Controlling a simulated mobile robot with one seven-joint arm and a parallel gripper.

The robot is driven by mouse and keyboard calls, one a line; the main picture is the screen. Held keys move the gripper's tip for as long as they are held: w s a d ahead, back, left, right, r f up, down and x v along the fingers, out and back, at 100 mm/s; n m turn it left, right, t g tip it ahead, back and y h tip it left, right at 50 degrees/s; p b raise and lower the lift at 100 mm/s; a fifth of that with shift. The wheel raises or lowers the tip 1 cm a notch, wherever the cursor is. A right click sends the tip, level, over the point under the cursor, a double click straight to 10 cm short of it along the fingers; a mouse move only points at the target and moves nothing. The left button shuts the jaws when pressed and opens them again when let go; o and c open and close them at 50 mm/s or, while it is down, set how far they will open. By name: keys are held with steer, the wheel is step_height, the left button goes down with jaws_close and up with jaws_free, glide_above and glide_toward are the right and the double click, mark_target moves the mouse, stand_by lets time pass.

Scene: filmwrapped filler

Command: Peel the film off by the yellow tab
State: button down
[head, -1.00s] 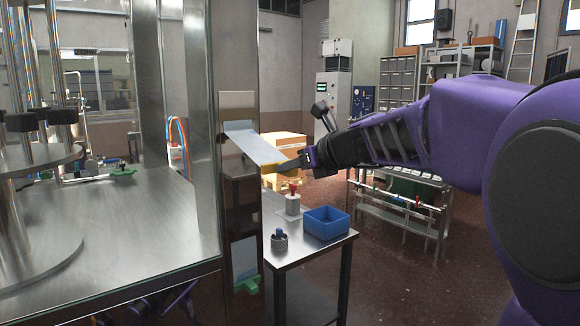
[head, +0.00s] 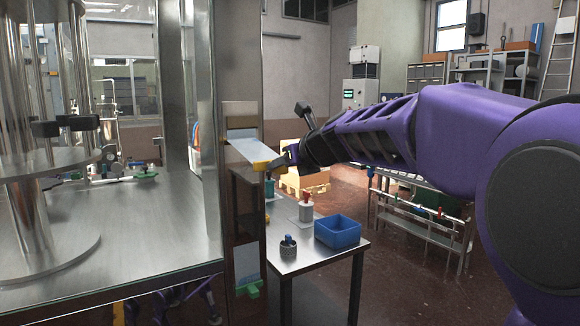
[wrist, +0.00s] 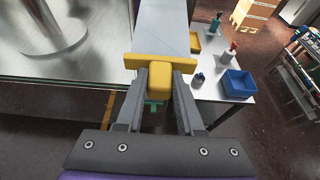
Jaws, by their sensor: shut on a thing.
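My gripper (head: 277,164) is shut on the yellow tab (head: 261,166) at the end of the film. In the wrist view the tab (wrist: 160,74) sits between the two fingertips of my gripper (wrist: 160,85). The pale film (head: 247,150) stretches as a flat strip from the upper part of the steel post (head: 240,112) out to the tab. In the wrist view the film (wrist: 161,30) runs away from the tab toward the top edge. Whether its far end is still stuck to the post is hard to tell.
A small steel table (head: 322,252) stands right of the post, with a blue bin (head: 338,232), a red-topped bottle (head: 306,207) and a dark knurled pot (head: 288,250). A green clip (head: 248,289) sits low on the post. The steel machine deck (head: 140,225) lies to the left.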

steer(key=r+v, duration=0.1)
steer(key=v, duration=0.6)
steer(key=shift+r, duration=0.4)
stand_by(0.5)
